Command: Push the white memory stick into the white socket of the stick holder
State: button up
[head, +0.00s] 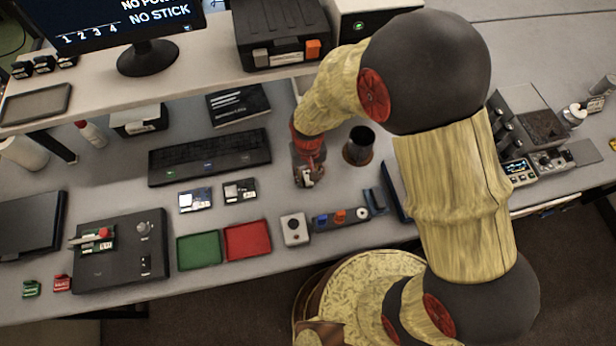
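My gripper (308,176) points down over the grey table, right of the black keyboard-like unit. It is small and seen from above. A pale bit shows at its fingertips, but I cannot tell whether this is the white memory stick or part of the gripper. A dark strip (340,219), which looks like the stick holder, lies in front of my gripper near the table's front edge. It bears a blue piece, an orange piece and a round white piece (362,213) at its right end, perhaps the white socket. I see no white stick clearly elsewhere.
A dark cup (359,146) stands close right of my gripper. A white box with a round button (294,229) is left of the strip. Red (247,240) and green (199,248) trays lie further left. A black keyboard-like unit (210,157) lies behind them.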

aim_at(308, 170)
jog(key=c, duration=0.6)
jog(key=shift+c, duration=0.4)
jog(key=shift+r, duration=0.6)
notch_tip(308, 170, up, 2)
jog(key=shift+s+r+p, duration=0.1)
jog(key=shift+r+p, duration=0.15)
jog(key=shift+p, duration=0.05)
jog(key=s+d+r+p, duration=0.1)
jog(key=s+d+r, duration=0.2)
jog(key=s+r, duration=0.6)
jog(key=shift+s+d+r, duration=0.15)
jog(key=shift+s+d, duration=0.1)
jog(key=shift+s, duration=1.95)
